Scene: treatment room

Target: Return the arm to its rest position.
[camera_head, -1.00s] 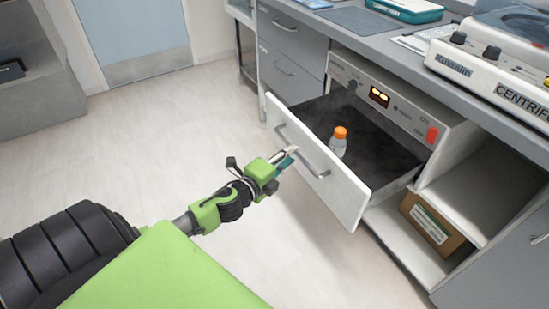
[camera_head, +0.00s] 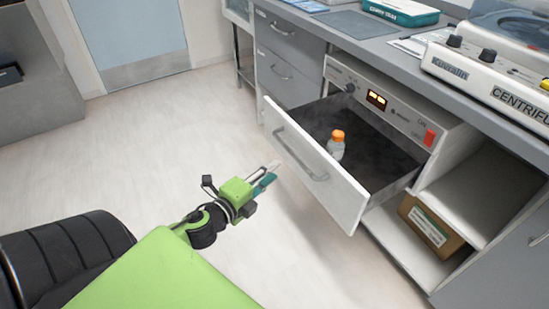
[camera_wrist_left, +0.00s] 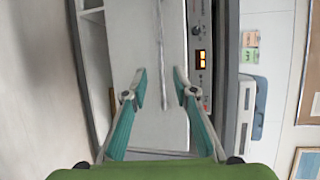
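My left gripper (camera_head: 268,176) is green and black with teal fingers. It is in front of the open drawer, to the left of its handle and apart from it. In the left wrist view the two fingers (camera_wrist_left: 160,84) are spread wide with nothing between them. The white drawer front (camera_head: 345,196) and its metal handle (camera_head: 303,160) face me. A bottle with an orange cap (camera_head: 337,146) stands upright inside the pulled-out drawer. My right gripper is in neither view.
The drawer belongs to a unit with a lit orange display (camera_head: 376,99) and a red switch. A centrifuge (camera_head: 490,80) and a teal case (camera_head: 400,12) are on the counter. A cardboard box (camera_head: 433,226) sits on the lower shelf. The floor (camera_head: 130,145) on the left is clear.

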